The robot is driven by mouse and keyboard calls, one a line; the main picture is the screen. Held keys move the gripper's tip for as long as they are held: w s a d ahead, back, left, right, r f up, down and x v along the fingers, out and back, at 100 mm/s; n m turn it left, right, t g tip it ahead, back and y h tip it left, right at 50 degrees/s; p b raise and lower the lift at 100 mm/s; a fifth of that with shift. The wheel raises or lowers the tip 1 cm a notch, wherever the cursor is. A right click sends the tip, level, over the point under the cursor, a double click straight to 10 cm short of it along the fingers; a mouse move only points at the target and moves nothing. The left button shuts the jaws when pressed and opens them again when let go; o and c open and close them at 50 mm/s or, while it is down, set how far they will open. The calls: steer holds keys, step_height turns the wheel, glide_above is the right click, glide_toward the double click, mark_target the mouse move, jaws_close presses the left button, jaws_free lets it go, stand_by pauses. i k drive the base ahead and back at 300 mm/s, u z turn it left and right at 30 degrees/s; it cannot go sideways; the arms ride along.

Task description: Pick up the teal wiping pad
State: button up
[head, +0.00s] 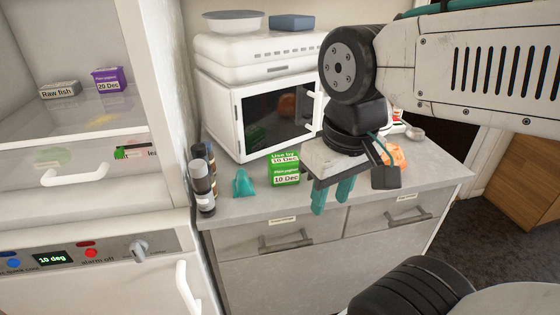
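A small teal object (243,184), which looks like the wiping pad, stands on the grey countertop between dark bottles and a green box. It is wide at the base and narrows towards the top. My gripper (332,198) has two teal fingers pointing down with a gap between them. It is open and nothing shows between the fingers. It is in front of the counter's right part, to the right of the teal object and apart from it.
Bottles (203,180) stand left of the teal object. A green dated box (285,168) stands right of it, before a white microwave (262,115). An orange item (396,156) lies behind my gripper. An open fridge (95,100) is at left. Drawers (285,238) are below the counter.

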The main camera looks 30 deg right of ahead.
mark_target(243, 184)
steer(key=z, duration=3.3)
steer(key=k, duration=1.6)
steer(key=u, duration=1.05)
